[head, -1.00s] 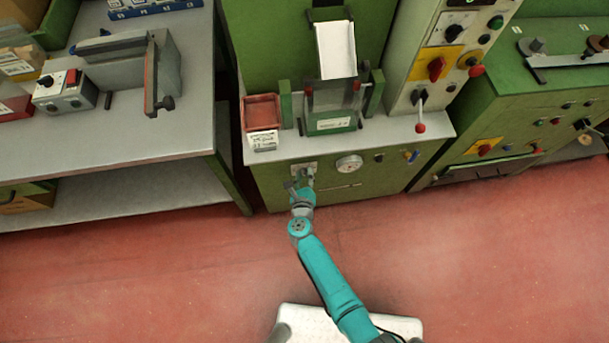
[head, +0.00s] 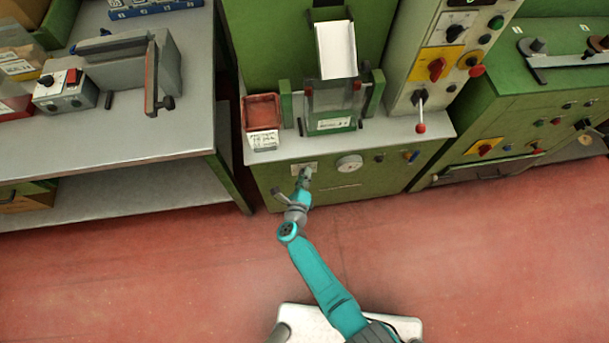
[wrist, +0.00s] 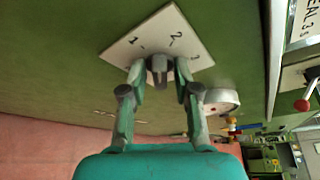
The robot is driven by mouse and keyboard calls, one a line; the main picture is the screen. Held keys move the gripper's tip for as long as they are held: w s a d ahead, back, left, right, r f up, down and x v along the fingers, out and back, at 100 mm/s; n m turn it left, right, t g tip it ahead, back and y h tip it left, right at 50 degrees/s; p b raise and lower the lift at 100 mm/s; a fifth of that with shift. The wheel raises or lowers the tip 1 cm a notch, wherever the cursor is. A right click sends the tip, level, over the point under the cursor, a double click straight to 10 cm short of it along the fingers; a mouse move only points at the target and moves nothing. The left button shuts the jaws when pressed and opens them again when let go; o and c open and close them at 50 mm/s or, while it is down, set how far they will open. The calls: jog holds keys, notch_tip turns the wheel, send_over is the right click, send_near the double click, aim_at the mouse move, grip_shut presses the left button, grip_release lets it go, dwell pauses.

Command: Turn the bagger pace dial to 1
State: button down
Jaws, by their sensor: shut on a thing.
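The bagger pace dial is a dark grey knob (wrist: 158,66) on a white plate marked 1, 2 and 3 (wrist: 150,32). In the wrist view my gripper (wrist: 157,74) is shut on the knob, with a finger on each side. Which number the knob points to is hard to tell, as the fingers cover part of it. In the head view the white plate (head: 297,166) shows on the green machine front, and my gripper (head: 303,180) reaches it from below, hiding the knob.
A round white gauge (head: 349,163) sits right of the dial, with a dark knob and a blue-and-orange handle further right. A red bin (head: 262,112) stands on the ledge above. A lever with a red ball (head: 420,127) hangs right. The red floor in front is clear.

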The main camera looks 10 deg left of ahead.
jog(key=n+t, duration=0.1)
jog(key=n, duration=0.2)
jog(key=n+t+h, duration=0.1)
jog(key=n, duration=0.1)
jog(key=shift+a+f+n+t, duration=0.1)
jog(key=shift+f+n+t, duration=0.1)
jog(key=shift+n+t, duration=0.15)
jog(key=shift+n, duration=0.25)
dwell(0.3)
jog(key=c, duration=1.2)
grip_release()
jog(key=shift+o, duration=0.2)
jog(key=s+a, duration=0.1)
jog(key=s, duration=1.1)
jog(key=shift+a, duration=0.2)
